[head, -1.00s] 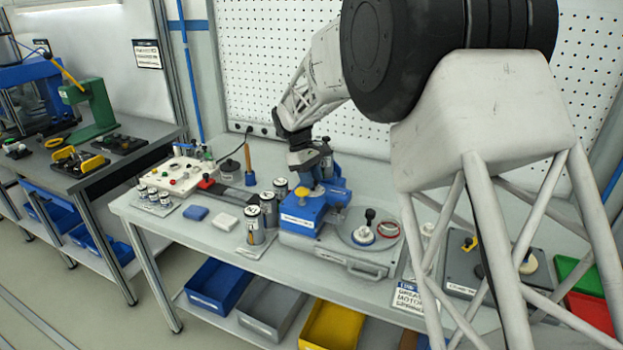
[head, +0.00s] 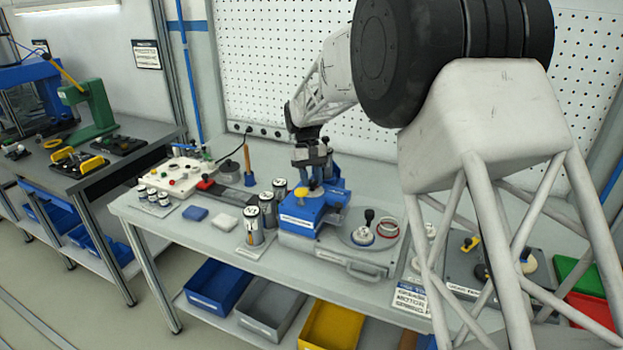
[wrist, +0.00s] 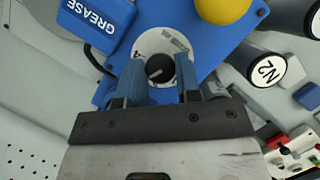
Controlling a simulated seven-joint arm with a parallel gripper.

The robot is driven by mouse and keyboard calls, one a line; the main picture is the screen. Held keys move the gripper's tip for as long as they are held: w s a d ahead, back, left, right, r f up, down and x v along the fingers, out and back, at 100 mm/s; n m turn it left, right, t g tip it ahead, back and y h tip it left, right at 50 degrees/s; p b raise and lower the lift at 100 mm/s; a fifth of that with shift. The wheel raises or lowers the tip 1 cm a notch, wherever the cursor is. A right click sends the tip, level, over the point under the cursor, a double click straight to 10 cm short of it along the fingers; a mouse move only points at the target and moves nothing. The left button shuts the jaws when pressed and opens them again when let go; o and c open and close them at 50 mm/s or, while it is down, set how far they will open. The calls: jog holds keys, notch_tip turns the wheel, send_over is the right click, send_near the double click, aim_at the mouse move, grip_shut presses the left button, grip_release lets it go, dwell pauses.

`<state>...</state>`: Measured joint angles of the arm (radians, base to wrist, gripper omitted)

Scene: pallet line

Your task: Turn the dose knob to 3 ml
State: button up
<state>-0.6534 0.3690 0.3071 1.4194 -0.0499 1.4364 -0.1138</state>
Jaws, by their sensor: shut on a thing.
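The dose knob (wrist: 160,68) is dark with a pale pointer line and sits in the middle of a round white dial on the blue grease unit (wrist: 112,92). My gripper (wrist: 158,74) has its two blue fingers on either side of the knob and is shut on it. The dial's marks are partly covered and too small to read, so I cannot tell the setting. In the head view my gripper (head: 315,186) points down at the blue grease unit (head: 312,216), and the knob is hidden there.
A yellow round part (wrist: 222,8) stands on the unit close to the fingers. Several labelled cans, one a grey can (head: 267,208), stand left of the unit. A round plate with a black-knobbed part (head: 364,233) lies to the right. The pegboard (head: 270,70) is behind.

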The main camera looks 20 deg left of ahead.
jog(key=o, duration=0.9)
jog(key=shift+r, duration=0.1)
jog(key=v, duration=0.7)
jog(key=shift+r, duration=0.3)
jog(key=shift+w+a, duration=0.1)
jog(key=shift+w, duration=0.05)
